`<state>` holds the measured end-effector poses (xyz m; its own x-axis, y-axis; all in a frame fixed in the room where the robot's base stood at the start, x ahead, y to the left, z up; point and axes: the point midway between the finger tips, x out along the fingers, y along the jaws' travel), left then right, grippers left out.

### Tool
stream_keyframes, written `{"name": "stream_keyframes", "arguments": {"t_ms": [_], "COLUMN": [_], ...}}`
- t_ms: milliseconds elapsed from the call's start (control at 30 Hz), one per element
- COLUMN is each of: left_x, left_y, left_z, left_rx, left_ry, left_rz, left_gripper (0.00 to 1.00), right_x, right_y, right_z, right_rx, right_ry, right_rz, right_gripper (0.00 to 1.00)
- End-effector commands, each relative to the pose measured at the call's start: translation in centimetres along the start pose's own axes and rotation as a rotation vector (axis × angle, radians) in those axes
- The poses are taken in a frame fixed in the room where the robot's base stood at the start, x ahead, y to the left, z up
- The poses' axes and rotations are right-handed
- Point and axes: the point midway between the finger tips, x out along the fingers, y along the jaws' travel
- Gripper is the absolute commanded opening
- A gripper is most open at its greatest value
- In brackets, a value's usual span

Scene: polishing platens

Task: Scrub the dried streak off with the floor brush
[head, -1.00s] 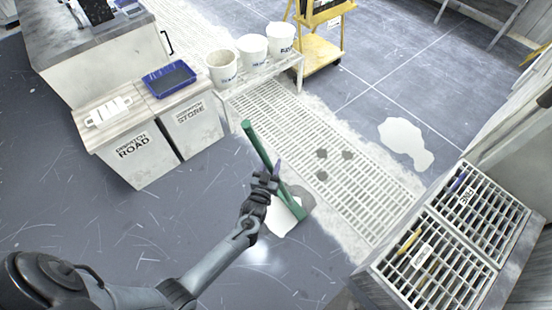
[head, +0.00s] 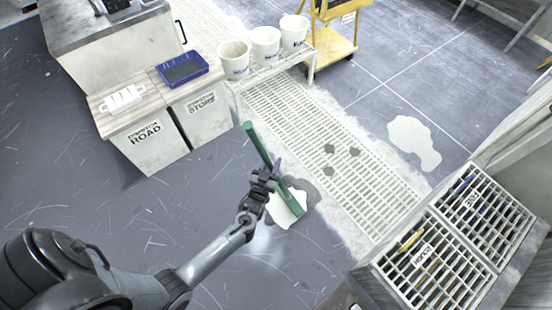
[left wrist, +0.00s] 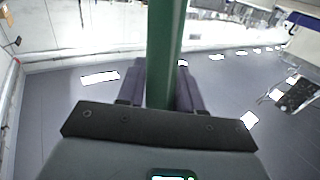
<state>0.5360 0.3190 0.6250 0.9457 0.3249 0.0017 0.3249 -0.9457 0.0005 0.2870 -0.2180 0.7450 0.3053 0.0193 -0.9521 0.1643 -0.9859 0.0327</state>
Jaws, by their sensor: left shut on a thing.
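The floor brush has a long green handle (head: 256,143) and a green head (head: 291,200). My left gripper (head: 264,180) is shut on the handle, which leans with its top to the upper left. In the left wrist view the green handle (left wrist: 165,50) stands between the dark fingers (left wrist: 160,88). The brush head is down at a white dried patch (head: 283,213) on the floor and covers part of it. A darker grey patch (head: 304,188) lies just beyond the head. The bristles are hidden. My right gripper is out of view.
A floor grating (head: 325,140) with several dark spots runs beyond the brush. Another white patch (head: 414,140) lies past it. White buckets (head: 265,43) stand on a low bench at the back. Labelled bins (head: 150,147) are left; slotted racks (head: 430,270) are right.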

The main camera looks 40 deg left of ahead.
Motion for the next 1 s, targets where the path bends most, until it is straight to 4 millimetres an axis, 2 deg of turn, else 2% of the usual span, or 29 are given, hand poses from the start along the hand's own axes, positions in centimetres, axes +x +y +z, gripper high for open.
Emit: {"name": "stream_keyframes", "arguments": {"t_ms": [567, 1000], "left_x": [-0.7, -3.0], "left_y": [-0.6, -2.1], "left_z": [-0.3, -0.7], "left_rx": [0.003, 0.003], "left_ry": [0.004, 0.003], "left_rz": [-0.002, -0.002], "left_gripper": [0.00, 0.00], "right_x": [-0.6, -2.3], "right_y": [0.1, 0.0], "right_z": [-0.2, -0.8], "right_rx": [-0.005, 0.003], "right_ry": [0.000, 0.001], "right_rz": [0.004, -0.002], "right_gripper": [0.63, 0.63]}}
